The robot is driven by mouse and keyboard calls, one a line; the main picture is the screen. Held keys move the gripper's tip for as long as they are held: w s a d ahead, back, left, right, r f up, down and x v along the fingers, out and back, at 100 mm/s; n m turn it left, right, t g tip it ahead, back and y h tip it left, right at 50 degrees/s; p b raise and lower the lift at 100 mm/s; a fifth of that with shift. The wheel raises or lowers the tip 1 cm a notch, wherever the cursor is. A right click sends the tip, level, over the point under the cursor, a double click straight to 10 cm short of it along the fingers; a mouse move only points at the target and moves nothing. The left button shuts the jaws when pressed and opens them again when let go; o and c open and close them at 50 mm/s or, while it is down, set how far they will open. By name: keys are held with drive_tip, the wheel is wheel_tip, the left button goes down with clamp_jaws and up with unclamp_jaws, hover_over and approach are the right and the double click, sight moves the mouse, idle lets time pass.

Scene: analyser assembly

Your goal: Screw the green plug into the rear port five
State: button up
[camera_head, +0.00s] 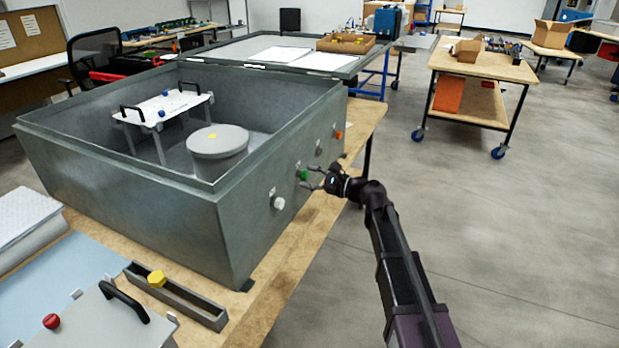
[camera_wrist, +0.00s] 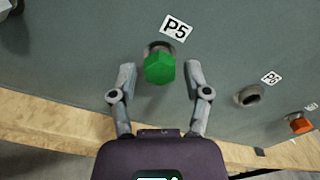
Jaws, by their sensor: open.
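The green plug (camera_wrist: 159,69) sits at the port under the upper P5 label (camera_wrist: 177,27) on the box wall; how deep it is seated I cannot tell. It also shows on the box's right side in the head view (camera_head: 304,174). My gripper (camera_wrist: 159,77) is open, with one finger on each side of the plug and gaps visible between fingers and plug. In the head view my gripper (camera_head: 312,178) reaches the box wall from the right.
The grey box (camera_head: 150,195) stands open on a wooden table. An empty-looking port (camera_wrist: 250,95) and an orange plug (camera_wrist: 300,124) lie right of the green plug. A white plug (camera_head: 279,203) is nearer in the head view. A yellow plug (camera_head: 157,278) rests at a grey rack (camera_head: 205,311).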

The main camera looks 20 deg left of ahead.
drive_tip(key=n, duration=2.4)
idle(0.7)
clamp_jaws()
